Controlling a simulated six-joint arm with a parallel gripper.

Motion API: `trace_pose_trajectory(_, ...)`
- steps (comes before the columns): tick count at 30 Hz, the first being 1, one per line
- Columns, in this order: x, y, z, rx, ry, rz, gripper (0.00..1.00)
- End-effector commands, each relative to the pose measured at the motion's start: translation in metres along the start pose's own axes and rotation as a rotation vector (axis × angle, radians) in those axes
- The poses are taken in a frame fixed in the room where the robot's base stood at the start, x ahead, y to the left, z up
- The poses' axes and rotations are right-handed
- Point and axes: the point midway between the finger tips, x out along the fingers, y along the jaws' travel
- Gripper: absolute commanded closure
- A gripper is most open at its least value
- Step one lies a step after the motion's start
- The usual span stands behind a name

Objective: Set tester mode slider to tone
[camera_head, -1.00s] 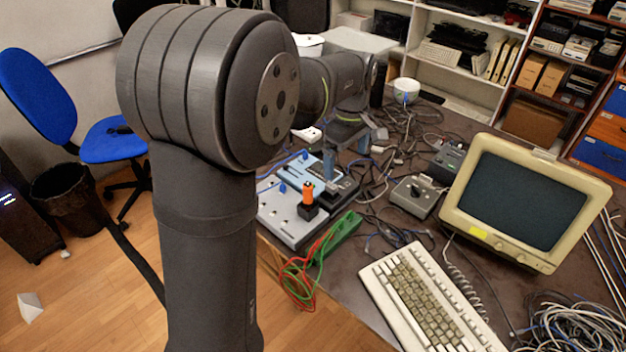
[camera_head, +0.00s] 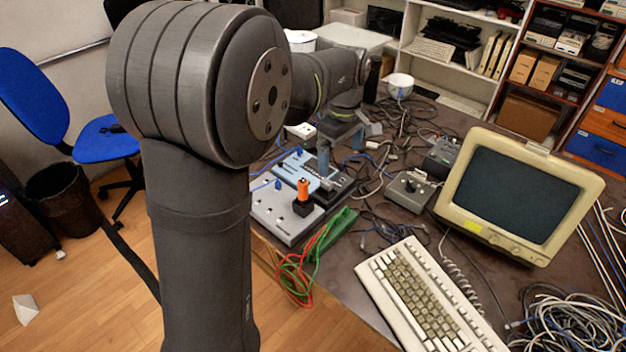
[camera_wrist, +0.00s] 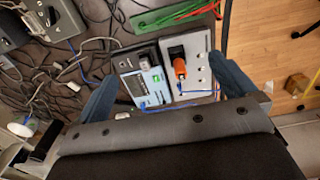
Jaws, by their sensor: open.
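A light blue tester (camera_head: 293,167) with a small screen and a black section lies on the bench; it also shows in the wrist view (camera_wrist: 134,87). A small grey part (camera_wrist: 146,54) sits on its black section; I cannot read any slider position or labels. My gripper (camera_head: 339,152) is over the tester's far right side in the head view, and its fingers partly hide that end. In the wrist view my gripper (camera_wrist: 166,70) is open and empty, its blue fingers wide apart on either side of the tester and panel. They appear above the devices; contact is not visible.
A green strip (camera_head: 338,232) with red and green leads lies nearby. Loose cables, a grey switch box (camera_head: 411,190), a keyboard (camera_head: 425,295) and a monitor (camera_head: 515,200) crowd the bench.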

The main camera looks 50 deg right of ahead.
Motion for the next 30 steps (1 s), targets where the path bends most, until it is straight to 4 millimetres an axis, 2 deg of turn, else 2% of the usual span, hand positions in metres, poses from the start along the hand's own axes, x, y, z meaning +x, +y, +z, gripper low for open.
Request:
trace_pose_trajectory(1, 0.000, 0.000, 0.000, 0.000, 0.000, 0.000, 0.04)
trace_pose_trajectory(5, 0.004, 0.004, -0.010, -0.002, 0.010, 0.000, 0.29)
trace_pose_trajectory(8, 0.014, 0.017, -0.037, -0.007, 0.039, 0.005, 0.49)
trace_pose_trajectory(11, 0.031, 0.034, -0.083, -0.012, 0.088, 0.010, 0.69)
trace_pose_trajectory(15, 0.061, 0.053, -0.158, -0.013, 0.170, 0.015, 0.96)
trace_pose_trajectory(16, 0.068, 0.055, -0.174, -0.014, 0.186, 0.014, 1.00)
trace_pose_trajectory(18, 0.084, 0.059, -0.210, -0.013, 0.224, 0.012, 1.00)
trace_pose_trajectory(21, 0.103, 0.061, -0.254, -0.009, 0.273, 0.009, 1.00)
trace_pose_trajectory(24, 0.117, 0.060, -0.285, -0.005, 0.307, 0.005, 1.00)
trace_pose_trajectory(27, 0.126, 0.058, -0.303, -0.002, 0.328, 0.001, 1.00)
trace_pose_trajectory(30, 0.132, 0.058, -0.311, 0.001, 0.336, -0.001, 1.00)
